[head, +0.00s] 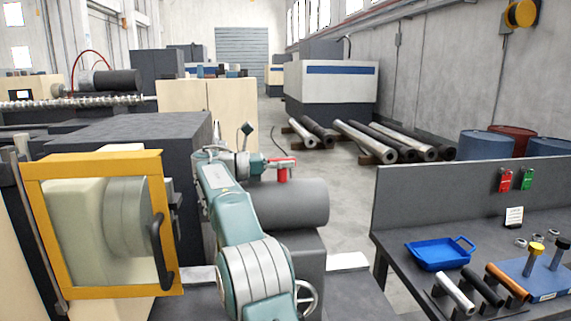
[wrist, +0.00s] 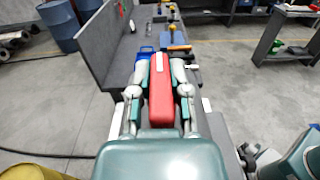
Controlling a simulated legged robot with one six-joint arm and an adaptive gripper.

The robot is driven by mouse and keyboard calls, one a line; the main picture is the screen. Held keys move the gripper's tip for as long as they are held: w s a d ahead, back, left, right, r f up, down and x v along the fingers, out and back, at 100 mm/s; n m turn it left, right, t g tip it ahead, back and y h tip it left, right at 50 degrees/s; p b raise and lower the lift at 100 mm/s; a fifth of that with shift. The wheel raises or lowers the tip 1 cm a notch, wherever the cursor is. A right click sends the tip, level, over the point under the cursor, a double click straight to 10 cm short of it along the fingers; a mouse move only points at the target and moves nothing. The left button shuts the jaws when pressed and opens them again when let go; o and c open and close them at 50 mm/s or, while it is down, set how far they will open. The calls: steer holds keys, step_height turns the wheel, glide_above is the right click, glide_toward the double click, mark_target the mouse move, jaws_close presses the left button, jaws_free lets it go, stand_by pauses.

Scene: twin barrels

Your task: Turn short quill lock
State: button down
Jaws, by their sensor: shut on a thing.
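A red quill lock lever (head: 283,171) stands on top of a grey horizontal barrel (head: 305,203) in the middle of the head view. My gripper (head: 262,161) is at the lever from the left. In the wrist view my gripper (wrist: 160,72) has its two fingers on either side of the red lever (wrist: 161,102), shut on it. The lever has a pale strip near its far end. The lever's base is hidden in the wrist view. Only one barrel with a red lock is clear to me.
A yellow-framed guard (head: 92,157) with a dark handle stands left of my arm. A grey bench (head: 400,215) at right holds a blue tray (head: 440,254), several rods and a blue stand (head: 535,280). The floor behind the barrel is open up to some pipes (head: 385,140).

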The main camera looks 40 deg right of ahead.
steer(key=c, duration=0.6)
jaws_free()
steer(key=shift+w, duration=0.1)
steer(key=shift+n+t+h, duration=0.3)
steer(key=shift+t+h, duration=0.1)
steer(key=shift+t, duration=0.1)
